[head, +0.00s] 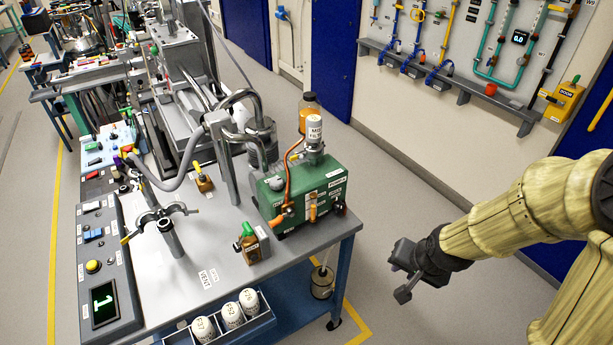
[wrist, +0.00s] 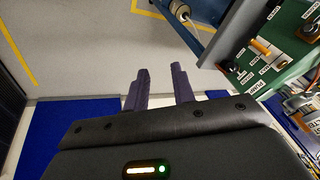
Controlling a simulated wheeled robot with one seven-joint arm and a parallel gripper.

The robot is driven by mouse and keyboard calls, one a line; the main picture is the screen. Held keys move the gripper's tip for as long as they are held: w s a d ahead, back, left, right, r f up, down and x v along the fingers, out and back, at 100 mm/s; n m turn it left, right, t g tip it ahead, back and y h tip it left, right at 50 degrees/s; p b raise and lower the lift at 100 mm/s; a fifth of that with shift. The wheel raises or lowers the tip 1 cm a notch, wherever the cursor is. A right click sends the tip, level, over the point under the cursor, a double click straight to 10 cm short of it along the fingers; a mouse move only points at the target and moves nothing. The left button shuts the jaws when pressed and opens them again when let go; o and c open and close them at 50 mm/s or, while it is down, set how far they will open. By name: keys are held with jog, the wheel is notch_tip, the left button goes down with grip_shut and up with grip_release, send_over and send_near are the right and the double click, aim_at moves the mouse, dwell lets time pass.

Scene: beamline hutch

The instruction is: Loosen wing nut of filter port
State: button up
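A short upright metal port (head: 172,243) stands on the grey bench top, left of the green pump. A grey clamp with a wing-shaped part (head: 165,225) sits around its top; I take this for the filter port and its wing nut, but no label on it is readable. My gripper (head: 399,277) hangs in free air over the floor, right of the bench and well away from the port. In the wrist view my gripper (wrist: 161,70) has its two dark fingers apart with nothing between them. The port is not in the wrist view.
The green pump (head: 318,200) with its mist filter (head: 314,130) stands at the bench's right edge, between my gripper and the port. White cartridges (head: 233,316) sit in a front tray. The floor between bench and wall is clear.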

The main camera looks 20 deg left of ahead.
aim_at(303, 158)
jog(key=w+a+f+m+t+y+b, duration=0.1)
jog(key=w+a+f+m+y+b, duration=0.25)
jog(key=a, duration=0.35)
jog(key=w+a+f+m+t+y+b, duration=0.25)
jog(key=w+a+y+b, duration=0.2)
jog(key=a, duration=0.25)
jog(key=w+a+r+m+t+y+b, duration=0.1)
jog(key=w+r+m+t+y+b, duration=0.1)
jog(key=r, duration=0.3)
jog(key=w+a+r+m+t+y+b, duration=0.1)
jog(key=r+m+t+b, duration=0.1)
jog(key=r+m, duration=0.3)
jog(key=shift+w+a+r+y+b, duration=0.2)
jog(key=shift+w+r+y+b, duration=0.2)
jog(key=shift+b, duration=0.2)
jog(key=shift+a, duration=0.1)
jog(key=p+x, duration=0.1)
jog(key=x, duration=1.5)
jog(key=shift+w+a, duration=0.1)
jog(key=shift+w, duration=0.05)
jog(key=shift+w+a, duration=0.3)
jog(key=shift+w, duration=0.1)
jog(key=shift+f, duration=0.1)
